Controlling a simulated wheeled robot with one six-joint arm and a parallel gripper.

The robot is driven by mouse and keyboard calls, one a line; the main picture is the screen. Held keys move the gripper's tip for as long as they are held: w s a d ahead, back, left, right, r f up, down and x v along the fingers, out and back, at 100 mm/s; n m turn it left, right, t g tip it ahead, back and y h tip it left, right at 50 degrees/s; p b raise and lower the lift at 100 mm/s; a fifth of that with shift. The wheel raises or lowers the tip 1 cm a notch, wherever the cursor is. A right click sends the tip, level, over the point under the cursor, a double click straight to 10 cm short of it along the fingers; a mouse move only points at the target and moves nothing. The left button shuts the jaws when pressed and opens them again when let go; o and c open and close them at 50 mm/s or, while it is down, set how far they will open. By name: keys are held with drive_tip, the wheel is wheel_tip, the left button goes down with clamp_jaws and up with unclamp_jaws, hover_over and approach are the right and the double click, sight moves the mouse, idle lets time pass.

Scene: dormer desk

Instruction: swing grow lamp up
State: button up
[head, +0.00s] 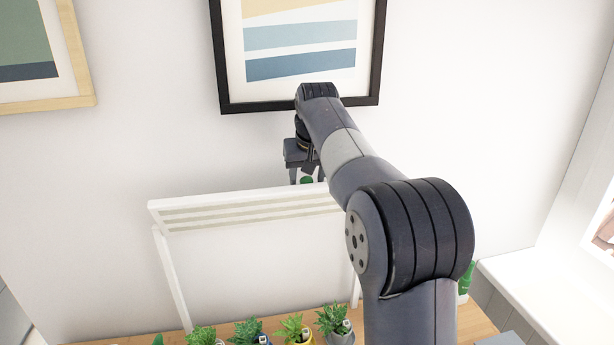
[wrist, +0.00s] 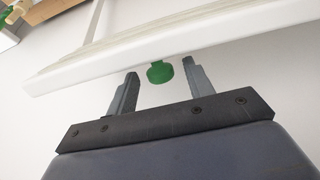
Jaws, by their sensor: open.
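The grow lamp is a white frame with a slatted head bar (head: 240,210) held above a row of potted plants by two white legs. In the wrist view its white bar (wrist: 130,55) runs across the picture. A green round tab (wrist: 160,72) hangs at the bar's edge. My gripper (head: 307,180) is at the bar, partly hidden by my arm. In the wrist view my gripper (wrist: 160,85) is open, with the green tab between the fingertips and gaps on both sides. The bar's right end is hidden behind my arm in the head view.
Several potted plants (head: 295,328) stand on the wooden desk (head: 130,340) under the lamp. A black-framed picture (head: 300,50) hangs on the wall behind my arm.

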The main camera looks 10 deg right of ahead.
drive_tip(key=shift+f, duration=0.25)
clamp_jaws()
idle(0.4)
